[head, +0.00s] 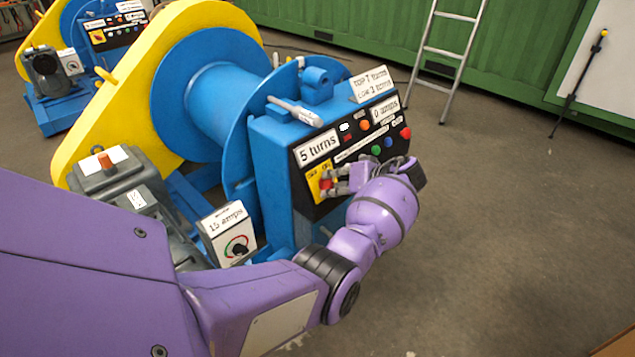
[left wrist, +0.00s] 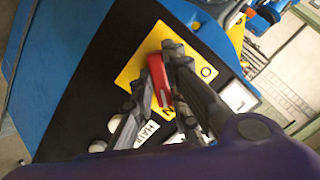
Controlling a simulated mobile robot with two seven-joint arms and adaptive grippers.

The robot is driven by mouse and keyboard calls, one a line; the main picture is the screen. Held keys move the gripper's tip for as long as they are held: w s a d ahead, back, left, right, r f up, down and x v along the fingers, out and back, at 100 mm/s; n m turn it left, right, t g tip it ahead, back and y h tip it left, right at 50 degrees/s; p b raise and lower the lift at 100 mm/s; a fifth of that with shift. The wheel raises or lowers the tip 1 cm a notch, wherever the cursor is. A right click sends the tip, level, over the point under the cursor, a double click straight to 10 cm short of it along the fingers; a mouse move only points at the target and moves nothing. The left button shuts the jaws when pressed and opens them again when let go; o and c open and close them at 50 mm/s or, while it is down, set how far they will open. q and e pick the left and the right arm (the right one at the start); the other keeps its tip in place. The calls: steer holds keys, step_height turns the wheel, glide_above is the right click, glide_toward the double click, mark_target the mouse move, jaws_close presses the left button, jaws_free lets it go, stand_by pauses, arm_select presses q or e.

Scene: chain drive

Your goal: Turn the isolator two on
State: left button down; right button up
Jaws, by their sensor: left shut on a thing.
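The isolator is a yellow plate (head: 314,185) with a red handle (head: 326,184), on the left of the black panel of the near blue winch. In the left wrist view the yellow plate (left wrist: 139,62) shows part of its lettering, and the red handle (left wrist: 158,80) lies between my fingers. My left gripper (head: 329,183) is shut on the red handle; its fingers (left wrist: 157,68) also show in the left wrist view. They hide part of the plate, so I cannot read the handle's position for certain. My right gripper is not in view.
The near panel (head: 350,130) carries coloured buttons and labels such as "5 turns" and "0 amps". A "15 amps" box (head: 229,236) stands left of it. A second winch (head: 60,75) is behind left. A ladder (head: 447,50) leans at the back. Floor is free at right.

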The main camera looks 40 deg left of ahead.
arm_select(q)
steer(key=shift+m, duration=0.5)
steer(key=c, duration=1.7)
jaws_free()
steer(key=v, duration=1.2)
steer(key=shift+w+d, duration=0.1)
